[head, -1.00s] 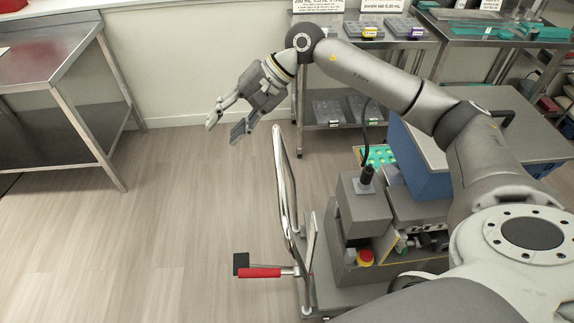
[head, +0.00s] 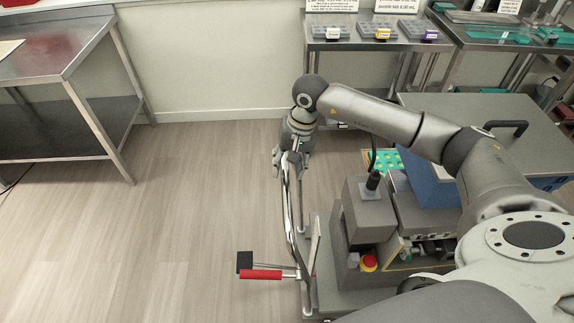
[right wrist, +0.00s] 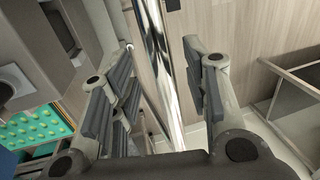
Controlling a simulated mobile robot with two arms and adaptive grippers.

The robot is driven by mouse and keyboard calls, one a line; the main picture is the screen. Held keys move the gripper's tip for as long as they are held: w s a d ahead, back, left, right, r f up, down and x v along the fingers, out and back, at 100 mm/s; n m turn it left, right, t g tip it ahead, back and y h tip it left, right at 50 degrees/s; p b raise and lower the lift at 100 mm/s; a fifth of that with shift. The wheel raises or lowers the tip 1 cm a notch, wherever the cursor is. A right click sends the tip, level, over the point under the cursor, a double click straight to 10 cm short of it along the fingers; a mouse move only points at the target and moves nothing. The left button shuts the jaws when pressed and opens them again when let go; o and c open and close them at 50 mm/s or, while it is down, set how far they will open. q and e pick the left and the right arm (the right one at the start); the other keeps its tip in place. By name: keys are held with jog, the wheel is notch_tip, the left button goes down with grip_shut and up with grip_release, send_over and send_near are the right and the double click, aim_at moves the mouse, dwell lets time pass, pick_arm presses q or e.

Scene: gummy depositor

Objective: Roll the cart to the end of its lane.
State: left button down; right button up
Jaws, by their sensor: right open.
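The cart is a grey wheeled base (head: 345,301) carrying a depositor machine (head: 369,213). Its upright chrome push handle (head: 289,215) stands on the cart's left side. A lever with a red grip (head: 261,275) and a black pedal-like plate (head: 244,261) stick out to the left, low by the handle. My right gripper (head: 287,161) is at the top of the handle. In the right wrist view the chrome bar (right wrist: 166,70) runs between its two parted fingers, which do not close on it. My left gripper is not in view.
A steel table (head: 70,62) stands at the left. Steel shelving with trays (head: 376,46) and a wall close off the back. A blue box with a grey lid (head: 470,120) is at the right. The wooden floor (head: 170,220) left of the cart is clear.

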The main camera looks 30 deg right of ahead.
jog(key=shift+a+f, duration=0.2)
jog(key=shift+f, duration=0.75)
jog(key=shift+c, duration=0.2)
grip_shut()
